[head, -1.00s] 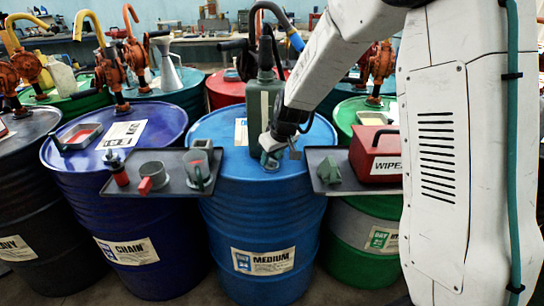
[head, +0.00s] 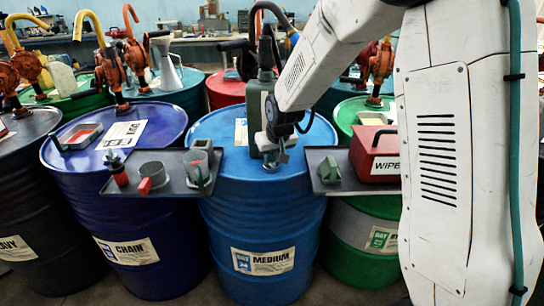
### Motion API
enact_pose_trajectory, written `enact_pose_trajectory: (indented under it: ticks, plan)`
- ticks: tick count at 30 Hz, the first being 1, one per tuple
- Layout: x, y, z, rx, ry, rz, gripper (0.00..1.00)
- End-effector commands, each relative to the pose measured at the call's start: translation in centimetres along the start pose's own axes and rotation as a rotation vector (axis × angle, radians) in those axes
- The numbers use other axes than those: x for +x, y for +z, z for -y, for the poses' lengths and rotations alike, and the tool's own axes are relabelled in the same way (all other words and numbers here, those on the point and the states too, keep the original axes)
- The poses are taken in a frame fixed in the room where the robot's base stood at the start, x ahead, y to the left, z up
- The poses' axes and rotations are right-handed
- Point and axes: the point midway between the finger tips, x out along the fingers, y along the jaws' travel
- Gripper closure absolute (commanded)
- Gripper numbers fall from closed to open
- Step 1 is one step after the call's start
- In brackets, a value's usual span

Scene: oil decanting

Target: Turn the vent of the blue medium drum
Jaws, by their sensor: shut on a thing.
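The blue medium drum (head: 262,215) stands upright in the middle of the head view, with a white "MEDIUM" label on its front. Its vent (head: 271,165) is a small grey-blue fitting on the front part of the lid. My gripper (head: 271,154) reaches down from the upper right and is shut on the vent. The fingers cover much of the vent, so its turn angle cannot be read.
A grey tray (head: 182,188) with several small vessels sits left of the drum. Another tray (head: 318,160) at right holds a red wipes box (head: 376,152). A tall green-grey container (head: 259,98) stands on the lid behind my gripper. Orange pumps stand on drums behind.

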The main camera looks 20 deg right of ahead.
Motion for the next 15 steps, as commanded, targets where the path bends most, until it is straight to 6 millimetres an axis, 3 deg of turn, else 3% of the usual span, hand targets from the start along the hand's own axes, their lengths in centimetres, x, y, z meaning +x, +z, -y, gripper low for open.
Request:
enact_pose_trajectory:
  ticks: [15]
  plan:
    - [0.07,0.06,0.35,0.299,0.125,0.003,1.00]
